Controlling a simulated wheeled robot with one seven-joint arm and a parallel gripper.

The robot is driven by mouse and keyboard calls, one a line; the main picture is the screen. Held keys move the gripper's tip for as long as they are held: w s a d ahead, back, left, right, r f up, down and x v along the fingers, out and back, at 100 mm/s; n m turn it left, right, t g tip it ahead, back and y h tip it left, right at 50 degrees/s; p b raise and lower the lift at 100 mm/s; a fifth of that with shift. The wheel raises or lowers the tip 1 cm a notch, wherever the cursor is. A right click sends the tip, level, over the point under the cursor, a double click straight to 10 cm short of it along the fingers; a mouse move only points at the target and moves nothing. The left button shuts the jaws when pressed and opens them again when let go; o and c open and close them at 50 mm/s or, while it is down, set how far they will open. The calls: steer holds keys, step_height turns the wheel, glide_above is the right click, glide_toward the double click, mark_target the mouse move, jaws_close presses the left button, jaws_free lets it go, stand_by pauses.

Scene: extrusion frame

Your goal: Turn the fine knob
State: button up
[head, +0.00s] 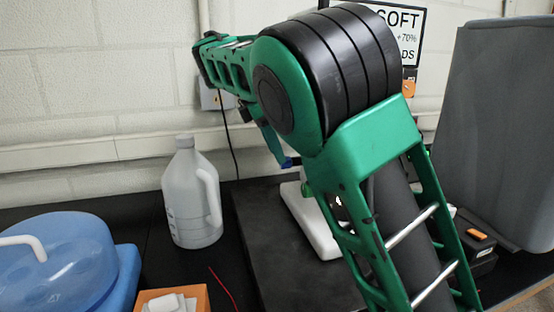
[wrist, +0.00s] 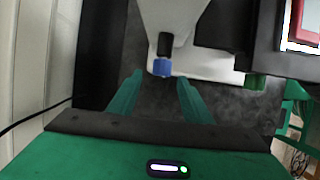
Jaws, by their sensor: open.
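In the wrist view, a small blue knob (wrist: 162,67) on a short black shaft sticks out from a white device (wrist: 192,62). I take the blue knob for the fine knob, but no label shows. My gripper (wrist: 160,77) is open, its two green fingers on either side of the blue knob's near end, with gaps on both sides. I cannot tell whether the fingertips are at the knob's depth. In the head view, my arm hides most of the device; its white base (head: 312,228) and a blue tip (head: 287,163) show.
A green knob (wrist: 256,81) sits to the right in the wrist view, below a dark part. In the head view, a white jug (head: 190,205), a blue container (head: 65,265) and an orange box (head: 173,298) stand left; a grey bin (head: 500,130) stands right.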

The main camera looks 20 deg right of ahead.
steer(key=shift+x, duration=1.7)
steer(key=shift+c, duration=0.4)
steer(key=shift+s, duration=0.1)
steer(key=c, duration=1)
steer(key=shift+t, duration=0.3)
steer(key=m+t, duration=0.1)
steer(key=t, duration=0.2)
steer(key=s+t, duration=0.1)
steer(key=t, duration=0.3)
steer(key=f+m+t, duration=0.1)
steer(key=t, duration=0.2)
steer(key=shift+s+m+h, duration=0.3)
steer(key=shift+s+h, duration=0.05)
steer(key=shift+h, duration=0.05)
steer(key=shift+t, duration=0.3)
